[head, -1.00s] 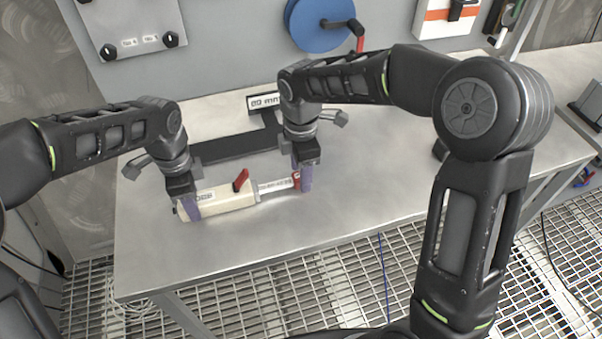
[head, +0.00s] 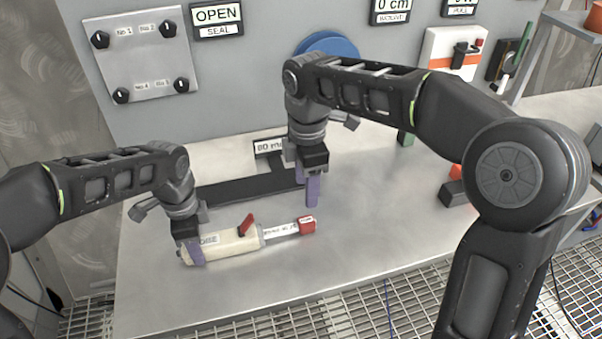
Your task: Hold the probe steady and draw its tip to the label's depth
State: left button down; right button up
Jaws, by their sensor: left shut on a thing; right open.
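The probe is a cream body (head: 232,243) with a red lever (head: 246,224), a pale marked rod (head: 280,230) and a red tip (head: 306,224) at its right end. It lies along the steel table. My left gripper (head: 192,250) is shut on the left part of the cream body. My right gripper (head: 309,190) is open and empty, above and behind the red tip, apart from it. The label (head: 269,146) stands behind on the table, partly hidden by my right arm; it reads "80 m" before the rest is covered.
A dark flat bar (head: 235,190) lies on the table (head: 350,250) behind the probe. A wall panel holds a plate with knobs (head: 143,55), an "OPEN SEAL" sign (head: 218,18) and a blue disc (head: 328,45). The table's front is clear.

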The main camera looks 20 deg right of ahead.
pick_arm(q)
jog(key=c, duration=0.7)
grip_release()
jog(key=shift+r, duration=0.15)
notch_tip(320, 180, up, 12)
jog(key=shift+f, duration=0.1)
jog(key=shift+s+f, duration=0.1)
